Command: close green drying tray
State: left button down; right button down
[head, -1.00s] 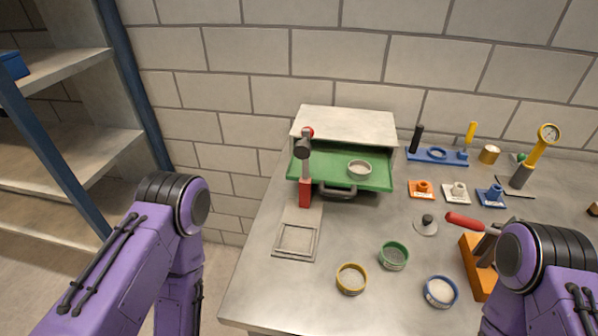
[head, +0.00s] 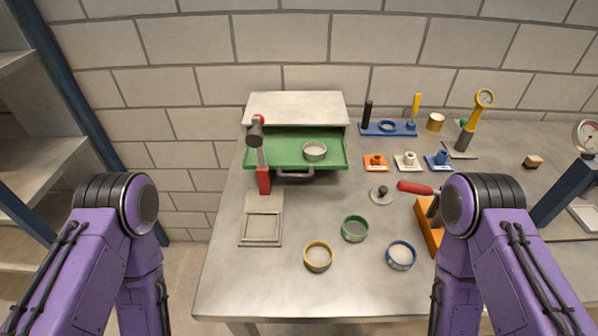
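The green drying tray (head: 273,157) is pulled out of a pale box-shaped housing (head: 293,105) at the back of the metal table. Its dark handle (head: 295,175) is on the front edge. A small dish of pale material (head: 315,151) sits on the tray, right of centre. Both my purple arms reach into the lower corners of the head view, but their grippers are outside the picture.
A red-based post with a dark head (head: 264,180) stands by the tray's left front, overlapping it in view. Yellow (head: 317,256), green (head: 355,228) and blue (head: 400,255) ringed dishes are in front. A red-handled tool (head: 415,187) lies on an orange block (head: 428,229).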

aim_at(283, 146)
jog(key=z, duration=0.35)
jog(key=k, duration=0.95)
jog(key=z, duration=0.25)
jog(key=i, duration=0.45)
jog(key=u, duration=0.05)
